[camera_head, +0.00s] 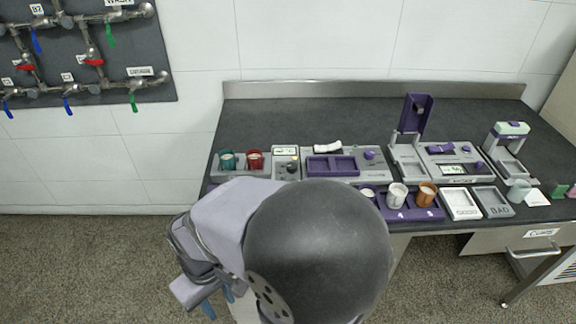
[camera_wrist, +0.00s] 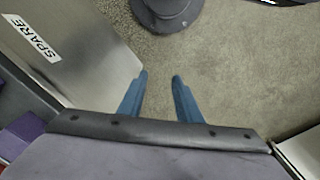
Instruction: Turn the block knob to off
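A grey unit (camera_head: 345,178) with a purple block (camera_head: 332,165) sits on the bench, left of centre in the head view. A round purple knob (camera_head: 370,155) is on its right side; its pointer and markings are too small to read. A smaller grey unit with a dark knob (camera_head: 293,165) stands just left of it; I cannot tell which knob is named the block knob. My gripper (camera_head: 217,301) hangs low in front of the bench, well away from both knobs. In the wrist view my gripper (camera_wrist: 158,80) has its two blue fingers apart with nothing between them, above the floor.
A teal cup (camera_head: 227,160) and red cup (camera_head: 255,160) stand at the bench's left. White (camera_head: 397,195) and orange (camera_head: 427,195) cups stand at the front, beside shallow trays. A tall purple stand (camera_head: 415,118) rises behind. A panel labelled SPARE (camera_wrist: 60,50) is close to my gripper.

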